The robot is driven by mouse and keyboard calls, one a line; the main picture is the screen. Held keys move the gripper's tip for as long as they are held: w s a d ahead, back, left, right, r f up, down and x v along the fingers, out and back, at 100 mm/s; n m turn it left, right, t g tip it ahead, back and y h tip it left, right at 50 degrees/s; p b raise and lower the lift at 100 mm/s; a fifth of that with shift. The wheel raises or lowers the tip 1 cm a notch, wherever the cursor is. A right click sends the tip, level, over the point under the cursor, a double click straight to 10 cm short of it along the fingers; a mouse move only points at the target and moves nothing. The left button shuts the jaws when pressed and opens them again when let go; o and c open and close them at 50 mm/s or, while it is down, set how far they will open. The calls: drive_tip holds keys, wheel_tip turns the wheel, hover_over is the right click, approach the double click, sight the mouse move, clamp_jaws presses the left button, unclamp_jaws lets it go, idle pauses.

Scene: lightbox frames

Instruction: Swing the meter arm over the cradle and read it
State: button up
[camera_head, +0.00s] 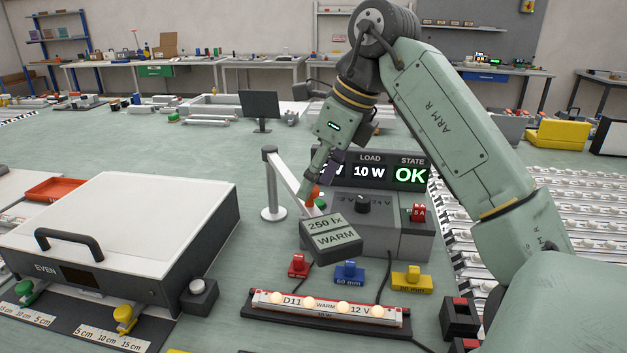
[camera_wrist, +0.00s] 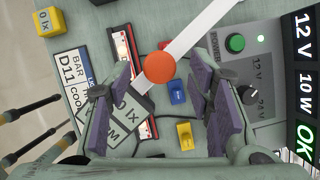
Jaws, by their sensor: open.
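The meter arm (camera_head: 288,178) is a white bar on a grey post, and it also shows in the wrist view (camera_wrist: 200,33). Its dark meter head (camera_head: 333,240) reads "250 lx WARM". An orange knob (camera_wrist: 160,67) sits on the arm. My gripper (camera_wrist: 163,80) is open, with the knob between its purple fingers in the wrist view; I see no contact. In the head view, my gripper (camera_head: 331,163) is just above the knob. The dark cradle (camera_head: 262,317) holds a lit bar (camera_head: 325,305) marked "D11 WARM 12 V". In the wrist view, the meter head partly hides the bar.
The power unit (camera_head: 402,235) behind shows "10 W" and "OK". Red, blue (camera_head: 349,272) and yellow (camera_head: 412,279) blocks stand between it and the cradle. A large white-topped box (camera_head: 125,225) marked "EVEN" stands left. A grey rail rack (camera_head: 560,215) lies right.

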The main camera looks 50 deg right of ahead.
drive_tip(key=v, duration=0.6)
drive_tip(key=shift+r, duration=0.15)
drive_tip(key=shift+s, duration=0.15)
